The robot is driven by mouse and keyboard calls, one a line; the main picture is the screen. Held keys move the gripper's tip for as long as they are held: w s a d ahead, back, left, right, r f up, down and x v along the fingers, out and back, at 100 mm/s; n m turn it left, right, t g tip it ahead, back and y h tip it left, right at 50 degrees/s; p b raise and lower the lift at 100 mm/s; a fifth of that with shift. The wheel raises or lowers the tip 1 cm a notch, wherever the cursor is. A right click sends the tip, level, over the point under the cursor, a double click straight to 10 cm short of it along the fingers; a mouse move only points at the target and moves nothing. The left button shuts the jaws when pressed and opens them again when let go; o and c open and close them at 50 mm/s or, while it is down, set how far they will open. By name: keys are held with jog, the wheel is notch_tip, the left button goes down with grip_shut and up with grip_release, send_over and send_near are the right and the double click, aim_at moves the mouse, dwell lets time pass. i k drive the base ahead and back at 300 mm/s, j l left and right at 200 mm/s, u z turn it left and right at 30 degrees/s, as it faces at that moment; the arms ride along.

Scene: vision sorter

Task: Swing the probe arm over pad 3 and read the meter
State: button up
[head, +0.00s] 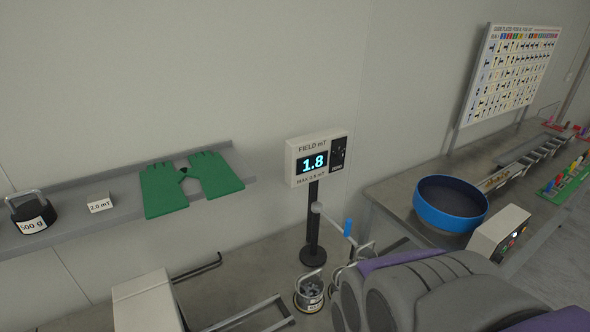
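The meter (311,164) is a white box on a black post, headed "FIELD mT". Its lit blue display reads 1.8, and the small "MAX" line under it is too small to read surely. What looks like the probe arm (331,217) is a thin grey rod at the post, with a round grey end at left and a blue grip (347,227) near its right end. I cannot make out any numbered pad; my own grey and purple body covers the lower right. My gripper is not in view.
A wall shelf (110,215) holds a 500 g weight (30,212), a "2.0 mT" card (100,203) and green gloves (190,184). A bench at right holds a blue bowl (450,222) and a white control box (499,233).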

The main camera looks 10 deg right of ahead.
aim_at(316, 208)
jog(key=i+l+u, duration=0.2)
jog(key=l, duration=0.3)
jog(key=l+u, duration=0.2)
jog(key=l, duration=0.35)
jog(key=i+l+u, duration=0.2)
jog(key=l, duration=0.35)
jog(key=k+j, duration=0.05)
